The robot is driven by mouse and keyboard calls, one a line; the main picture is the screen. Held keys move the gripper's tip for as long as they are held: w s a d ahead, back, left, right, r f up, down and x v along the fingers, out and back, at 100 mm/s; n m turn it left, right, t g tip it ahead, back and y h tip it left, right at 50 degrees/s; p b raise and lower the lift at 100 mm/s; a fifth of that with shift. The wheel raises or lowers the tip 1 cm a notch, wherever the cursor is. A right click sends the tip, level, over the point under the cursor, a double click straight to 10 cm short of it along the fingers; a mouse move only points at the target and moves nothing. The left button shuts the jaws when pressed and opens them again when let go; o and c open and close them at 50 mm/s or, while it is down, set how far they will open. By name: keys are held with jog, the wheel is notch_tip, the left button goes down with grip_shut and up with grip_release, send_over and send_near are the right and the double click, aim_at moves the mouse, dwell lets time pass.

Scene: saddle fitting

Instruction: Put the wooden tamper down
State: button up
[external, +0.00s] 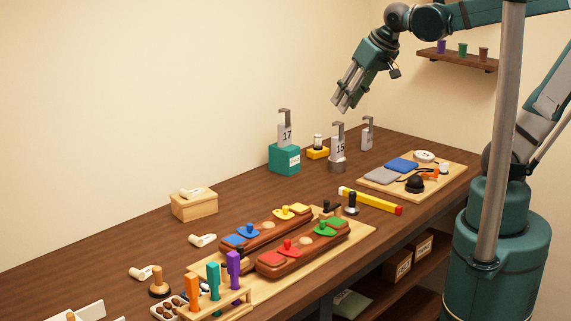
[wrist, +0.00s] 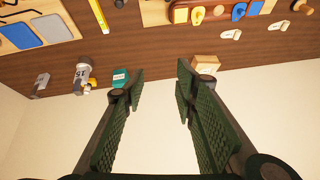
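My gripper (external: 343,105) is raised above the far part of the table, well away from the tamper. In the wrist view my gripper (wrist: 160,72) has its two fingers spread apart with nothing between them.
A teal block (external: 284,159) with a numbered tag and a metal cup (external: 337,165) stand below my gripper. Two brown saddle blocks (external: 302,250) with coloured pieces lie mid-table. A tool rack (external: 213,292) stands beside the tamper.

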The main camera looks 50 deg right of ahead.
jog(key=s+d+f+n+t, duration=0.1)
jog(key=s+d+f, duration=0.2)
jog(key=s+d, duration=0.4)
jog(key=shift+f+h, duration=0.2)
jog(key=shift+h, duration=0.2)
